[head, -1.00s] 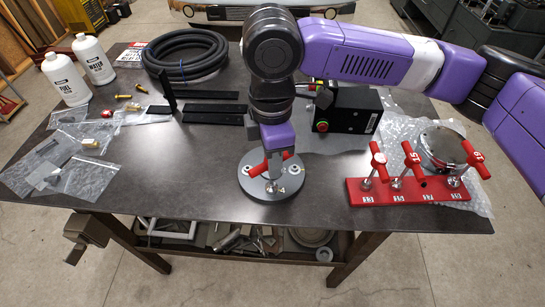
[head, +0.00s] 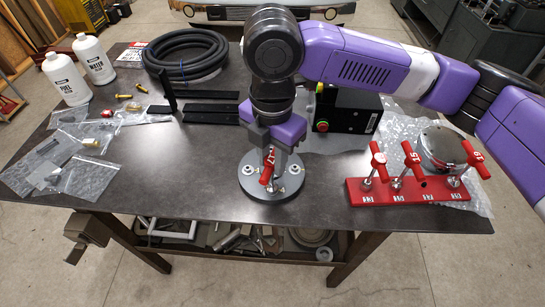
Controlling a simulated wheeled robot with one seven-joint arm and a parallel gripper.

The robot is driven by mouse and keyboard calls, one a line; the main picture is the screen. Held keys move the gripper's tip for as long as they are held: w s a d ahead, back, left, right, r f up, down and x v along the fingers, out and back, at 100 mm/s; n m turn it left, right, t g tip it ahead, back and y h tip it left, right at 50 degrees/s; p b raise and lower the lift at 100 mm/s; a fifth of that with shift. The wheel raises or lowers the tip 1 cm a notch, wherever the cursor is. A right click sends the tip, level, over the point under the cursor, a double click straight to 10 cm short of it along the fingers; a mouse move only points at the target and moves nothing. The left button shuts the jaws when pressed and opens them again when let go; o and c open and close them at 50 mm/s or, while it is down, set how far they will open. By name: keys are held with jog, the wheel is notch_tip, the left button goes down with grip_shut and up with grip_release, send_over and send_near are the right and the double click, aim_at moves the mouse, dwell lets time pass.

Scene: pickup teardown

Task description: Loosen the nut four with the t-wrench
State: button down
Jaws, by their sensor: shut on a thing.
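My gripper (head: 271,150), pointing down, is shut on the red handle of the t-wrench (head: 268,172). The handle now runs roughly toward the camera. The wrench stands over the round grey flange (head: 271,193) on the table. Silver nuts show on the flange at the left (head: 249,170) and right (head: 294,169). The wrench and gripper hide the back of the flange, so I cannot see how the socket sits on a nut. Which nut is number four cannot be read.
A red rack (head: 400,192) at the right holds several red-handled wrenches and has an empty hole. A round metal part (head: 440,146) lies behind it on bubble wrap. A black box (head: 345,110), black bars (head: 215,113) and a hose coil (head: 187,55) are farther back.

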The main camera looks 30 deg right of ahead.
jog(key=n, duration=0.2)
jog(key=f+n+b, duration=0.1)
jog(key=n, duration=0.2)
jog(key=shift+n, duration=0.9)
jog(key=n, duration=0.3)
jog(key=shift+f+n+b, duration=0.1)
jog(key=shift+n+b, duration=0.2)
jog(key=shift+b, duration=0.1)
jog(key=shift+p, duration=0.3)
jog(key=shift+r+p, duration=0.9)
jog(key=shift+r, duration=0.4)
